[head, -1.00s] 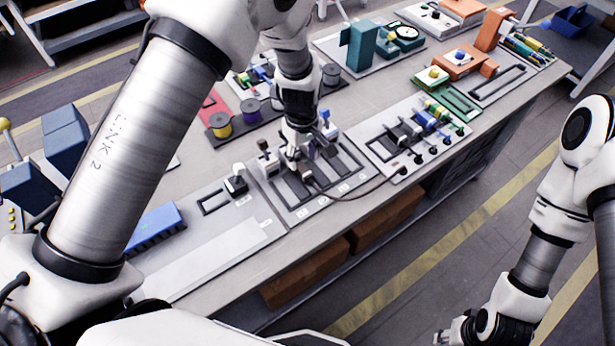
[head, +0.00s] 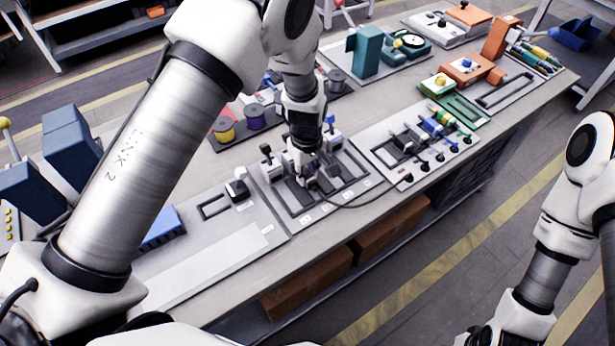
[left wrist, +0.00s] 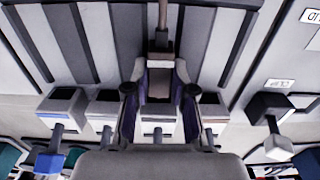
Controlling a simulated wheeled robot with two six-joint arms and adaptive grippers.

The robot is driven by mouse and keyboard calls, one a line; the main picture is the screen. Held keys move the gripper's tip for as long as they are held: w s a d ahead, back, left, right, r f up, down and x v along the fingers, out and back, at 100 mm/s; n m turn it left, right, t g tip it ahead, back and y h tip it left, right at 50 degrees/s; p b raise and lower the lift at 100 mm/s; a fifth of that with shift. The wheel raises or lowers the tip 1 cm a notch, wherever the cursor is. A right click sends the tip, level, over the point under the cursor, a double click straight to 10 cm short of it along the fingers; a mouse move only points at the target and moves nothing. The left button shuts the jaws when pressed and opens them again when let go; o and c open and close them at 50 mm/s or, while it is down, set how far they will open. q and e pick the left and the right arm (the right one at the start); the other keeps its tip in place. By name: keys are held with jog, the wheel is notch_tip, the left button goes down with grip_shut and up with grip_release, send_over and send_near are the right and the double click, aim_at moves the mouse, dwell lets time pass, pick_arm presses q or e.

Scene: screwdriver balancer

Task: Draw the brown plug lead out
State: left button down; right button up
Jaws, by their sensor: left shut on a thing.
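My left gripper (head: 307,172) is down at the slotted grey panel (head: 290,222) in the middle of the bench. In the left wrist view its two fingers (left wrist: 159,108) are closed on both sides of a brownish plug (left wrist: 159,86). A lead (left wrist: 162,42) runs from the plug toward the top of that view. In the head view a dark lead (head: 362,203) curves from beside the gripper to the panel on the right. The fingers and wrist hide most of the plug in the head view, and I cannot tell how deep it sits.
Other grey blocks with plungers (left wrist: 60,106) stand close beside the fingers. A black block with a white handle (left wrist: 270,106) is to the right. Spools (head: 255,116) stand behind the panel. A panel with several coloured plugs (head: 408,150) lies right of it.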

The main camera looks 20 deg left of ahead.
pick_arm(q)
jog(key=shift+s+d+p, duration=0.7)
jog(key=shift+s+d, duration=0.2)
jog(key=shift+d, duration=0.1)
jog(key=shift+f, duration=0.1)
jog(key=c, duration=1)
grip_release()
jog(key=shift+o, duration=0.2)
jog(key=shift+w, duration=0.1)
notch_tip(320, 180, up, 7)
jog(key=p, duration=0.6)
